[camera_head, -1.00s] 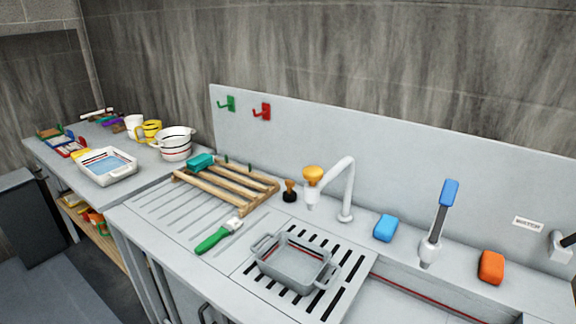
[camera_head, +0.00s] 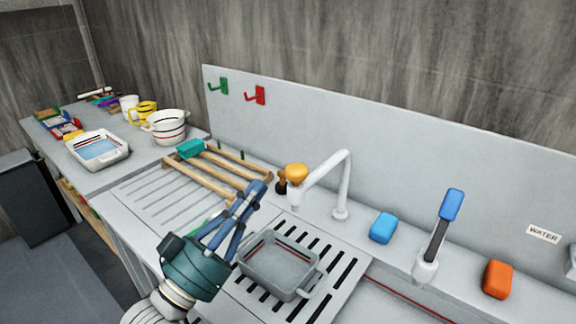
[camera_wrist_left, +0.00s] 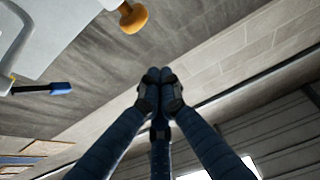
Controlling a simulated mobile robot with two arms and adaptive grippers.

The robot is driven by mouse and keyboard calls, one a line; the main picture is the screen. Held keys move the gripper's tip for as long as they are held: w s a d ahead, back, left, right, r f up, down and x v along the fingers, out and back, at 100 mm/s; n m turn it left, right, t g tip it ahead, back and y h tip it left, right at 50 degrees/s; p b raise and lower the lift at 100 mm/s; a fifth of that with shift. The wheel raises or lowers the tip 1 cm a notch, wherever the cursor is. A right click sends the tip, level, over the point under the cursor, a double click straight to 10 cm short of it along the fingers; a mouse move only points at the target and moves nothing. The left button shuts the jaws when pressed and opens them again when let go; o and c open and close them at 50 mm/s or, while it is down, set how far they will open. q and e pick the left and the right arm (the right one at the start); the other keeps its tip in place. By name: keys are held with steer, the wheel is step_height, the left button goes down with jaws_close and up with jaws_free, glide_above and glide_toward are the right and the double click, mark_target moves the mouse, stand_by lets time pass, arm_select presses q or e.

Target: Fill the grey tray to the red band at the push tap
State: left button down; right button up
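The grey tray (camera_head: 271,283), with a handle at each end, stands on a slotted drain grate. My right gripper is not in view.
A blue-handled lever tap (camera_head: 437,235) stands to the right, between a blue sponge (camera_head: 383,228) and an orange sponge (camera_head: 497,279). A wooden rack (camera_head: 215,182) with a teal block (camera_head: 191,149) lies behind my arm. A white basin (camera_head: 98,150) and cups stand far left.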

arm_select(q)
step_height(320, 180, up, 5)
steer(key=p, duration=0.5)
glide_above(296, 175)
steer(key=a, duration=0.2)
step_height(296, 175, down, 5)
steer(key=shift+s+r, duration=0.1)
steer(key=shift+r, duration=0.1)
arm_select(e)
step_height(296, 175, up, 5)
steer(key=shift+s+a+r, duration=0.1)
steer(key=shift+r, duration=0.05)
arm_select(q)
steer(key=shift+d, duration=0.1)
